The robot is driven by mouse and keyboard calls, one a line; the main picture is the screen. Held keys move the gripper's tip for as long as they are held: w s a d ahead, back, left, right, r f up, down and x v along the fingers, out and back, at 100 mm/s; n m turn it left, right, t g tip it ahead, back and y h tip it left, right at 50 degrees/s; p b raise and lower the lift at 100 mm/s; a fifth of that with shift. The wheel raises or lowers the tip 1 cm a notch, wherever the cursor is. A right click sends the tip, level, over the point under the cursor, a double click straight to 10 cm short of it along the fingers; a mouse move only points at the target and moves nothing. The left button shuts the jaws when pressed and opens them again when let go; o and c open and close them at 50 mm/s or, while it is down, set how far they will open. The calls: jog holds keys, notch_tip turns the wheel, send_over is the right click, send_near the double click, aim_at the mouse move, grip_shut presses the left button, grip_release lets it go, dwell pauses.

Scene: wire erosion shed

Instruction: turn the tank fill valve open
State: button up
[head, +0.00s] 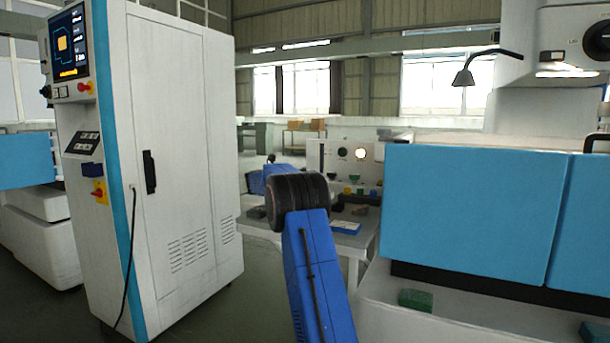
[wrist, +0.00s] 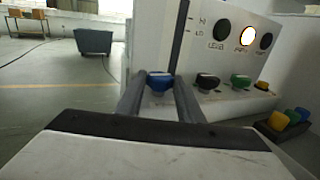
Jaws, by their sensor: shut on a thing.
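In the wrist view, my gripper (wrist: 160,92) is shut on a blue knob (wrist: 160,79) at the left part of a pale control panel (wrist: 222,56). One dark finger lies on each side of the knob. The knob's lower part and stem are hidden. I cannot read which is the fill valve. In the head view the panel (head: 331,157) stands on a bench beyond my blue arm, which hides the gripper.
Above the knobs, one round lamp (wrist: 248,36) is lit, between dark ones. A small tray of coloured pieces (wrist: 286,124) sits at the right. In the head view, a tall white cabinet (head: 180,150) stands left and a blue-fronted machine (head: 470,215) right.

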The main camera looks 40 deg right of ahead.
jog(key=n+t+y, duration=0.1)
jog(key=n+t, duration=0.1)
jog(key=s+n+t, duration=0.1)
jog(key=t, duration=0.2)
jog(key=n+t+y, duration=0.1)
jog(key=n+t, duration=0.1)
jog(key=t, duration=0.1)
jog(key=shift+s+d+r+n+y, duration=0.2)
jog(key=shift+s+n+y, duration=0.05)
jog(key=shift+n+y, duration=0.05)
jog(key=shift+t, duration=0.3)
jog(key=shift+f, duration=0.15)
jog(key=o, duration=1.1)
jog(key=v, duration=1.7)
jog(key=shift+s+a, duration=0.1)
jog(key=shift+s, duration=0.2)
